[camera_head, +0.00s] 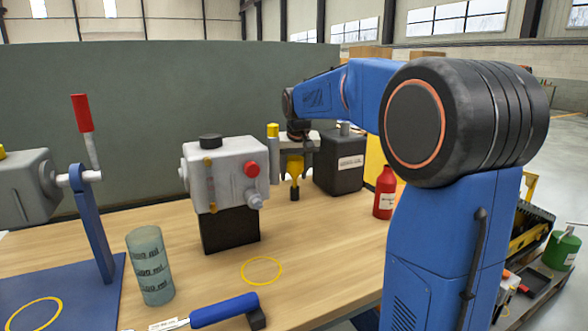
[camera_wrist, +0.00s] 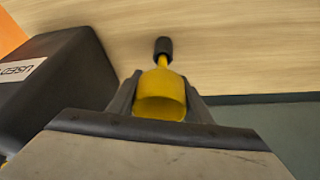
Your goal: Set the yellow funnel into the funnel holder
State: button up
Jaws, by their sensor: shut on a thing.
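The yellow funnel (camera_head: 294,170) is between the fingers of my gripper (camera_head: 293,158), held with its spout pointing down. A short black piece (camera_head: 295,194) shows at the end of the spout. In the wrist view the funnel (camera_wrist: 160,98) sits between the two dark fingers of my gripper (camera_wrist: 157,84), which is shut on it. The spout and the black piece (camera_wrist: 163,48) stick out beyond the fingers, over bare wooden tabletop. I cannot make out the funnel holder with certainty in either view.
A black canister (camera_head: 340,165) with a white label stands right of the funnel, a red bottle (camera_head: 384,192) farther right. A grey gearbox (camera_head: 225,175) on a black block is to the left. A graduated beaker (camera_head: 150,265) and blue-handled tool (camera_head: 225,310) are nearer. A green-grey panel (camera_head: 120,100) stands behind.

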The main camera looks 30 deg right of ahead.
jog(key=shift+f, duration=1.1)
jog(key=o, duration=1.1)
jog(key=shift+o, duration=0.2)
jog(key=v, duration=1.7)
jog(key=shift+s, duration=0.15)
jog(key=shift+r, duration=0.1)
